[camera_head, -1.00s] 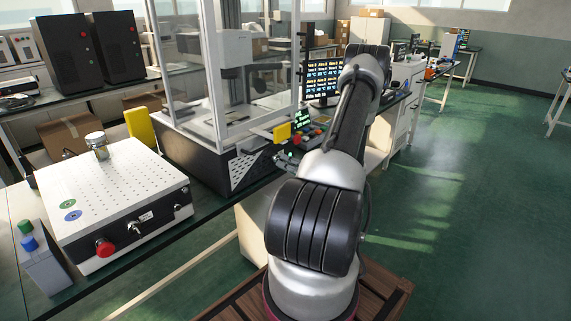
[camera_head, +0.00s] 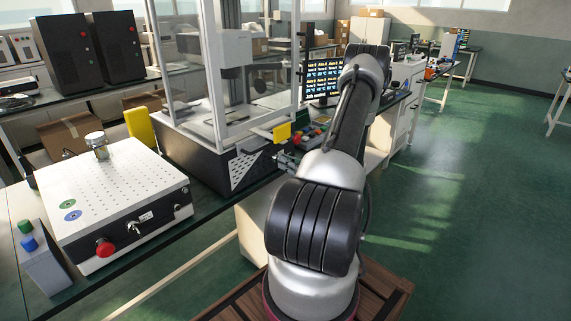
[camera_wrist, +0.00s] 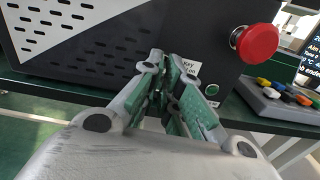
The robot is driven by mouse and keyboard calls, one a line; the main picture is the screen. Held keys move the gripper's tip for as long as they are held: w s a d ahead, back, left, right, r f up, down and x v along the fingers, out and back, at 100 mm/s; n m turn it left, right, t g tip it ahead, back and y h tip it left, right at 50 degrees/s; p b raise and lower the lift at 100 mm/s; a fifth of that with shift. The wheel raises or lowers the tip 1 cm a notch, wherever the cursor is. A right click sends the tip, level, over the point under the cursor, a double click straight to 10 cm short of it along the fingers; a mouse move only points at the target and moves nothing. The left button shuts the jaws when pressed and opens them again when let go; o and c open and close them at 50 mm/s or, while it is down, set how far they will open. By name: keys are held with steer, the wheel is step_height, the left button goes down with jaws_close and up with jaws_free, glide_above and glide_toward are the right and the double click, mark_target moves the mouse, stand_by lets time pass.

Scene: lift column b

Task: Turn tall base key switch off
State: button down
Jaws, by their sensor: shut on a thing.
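The tall base (camera_head: 205,168) is a black box with perforated white and black panels under a clear-walled frame. In the wrist view its front panel (camera_wrist: 110,45) fills the upper left. A small white label reading KEY (camera_wrist: 190,69) and a red emergency knob (camera_wrist: 256,43) are on that panel. My gripper (camera_wrist: 170,78) has its green-padded fingers close together at the panel beside the label, shut on the key switch, which the fingers hide. In the head view my gripper (camera_head: 287,161) is at the tall base's right front corner, partly behind my arm.
A low white perforated box (camera_head: 115,190) with its own red knob (camera_head: 105,247) and key (camera_head: 134,228) stands at left. A button panel (camera_wrist: 285,100) lies right of the tall base, near a monitor (camera_head: 323,78). Open green floor (camera_head: 455,200) is at right.

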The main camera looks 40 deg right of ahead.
steer(key=shift+n, duration=0.5)
steer(key=c, duration=1.6)
jaws_free()
steer(key=shift+c, duration=0.2)
steer(key=s+d, duration=0.1)
steer(key=s, duration=1.1)
